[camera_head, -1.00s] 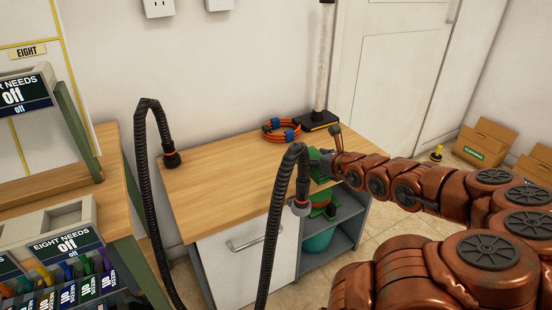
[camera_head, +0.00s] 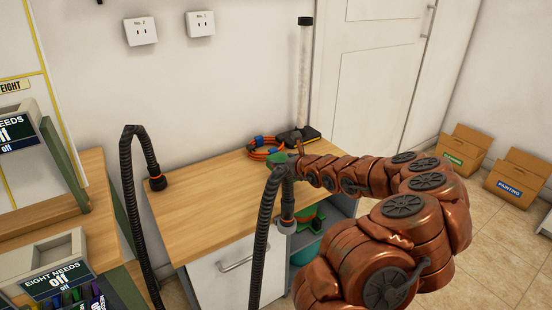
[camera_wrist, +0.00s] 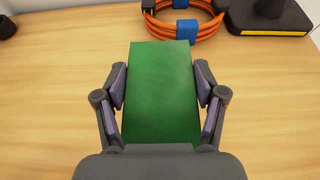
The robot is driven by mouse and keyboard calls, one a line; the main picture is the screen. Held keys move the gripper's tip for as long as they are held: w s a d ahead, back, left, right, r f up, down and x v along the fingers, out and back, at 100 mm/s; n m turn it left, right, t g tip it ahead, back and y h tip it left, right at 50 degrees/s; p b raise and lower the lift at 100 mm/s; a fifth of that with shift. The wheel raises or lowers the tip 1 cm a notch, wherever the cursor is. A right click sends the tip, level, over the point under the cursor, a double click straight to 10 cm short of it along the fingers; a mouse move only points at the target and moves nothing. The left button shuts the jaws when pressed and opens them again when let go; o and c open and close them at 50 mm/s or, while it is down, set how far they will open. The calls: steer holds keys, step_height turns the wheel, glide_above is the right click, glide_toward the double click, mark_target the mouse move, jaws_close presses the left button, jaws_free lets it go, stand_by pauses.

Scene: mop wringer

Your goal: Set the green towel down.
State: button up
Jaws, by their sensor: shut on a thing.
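The green towel (camera_wrist: 160,95) is a flat rectangular block between the two fingers of my gripper (camera_wrist: 160,84) in the wrist view. The fingers are shut on its left and right sides. The wooden worktop (camera_wrist: 55,110) shows below and around it. I cannot tell whether the towel touches the wood. In the head view, only a small part of the towel (camera_head: 283,158) shows, near the back right of the worktop (camera_head: 205,200). A black hose and my arm hide most of my gripper there.
A coiled orange cable with blue clips (camera_wrist: 185,28) lies just beyond the towel. Two black hoses (camera_head: 130,210) rise in front. Cardboard boxes (camera_head: 520,175) stand on the floor.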

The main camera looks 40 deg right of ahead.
mark_target(279, 156)
steer(key=shift+w+d+f, duration=0.1)
steer(key=shift+w+d, duration=0.1)
steer(key=shift+w, duration=1.2)
steer(key=shift+w+d+f, duration=0.2)
steer(key=shift+w, duration=0.1)
steer(key=shift+w+d+r+p, duration=0.15)
steer(key=shift+w+p, duration=0.15)
steer(key=shift+w, duration=0.3)
steer(key=shift+w+f, duration=0.25)
steer(key=shift+f+b, duration=0.5)
steer(key=shift+f, duration=1.1)
steer(key=shift+f, duration=0.1)
steer(key=o, duration=1.2)
steer(key=shift+c, duration=0.2)
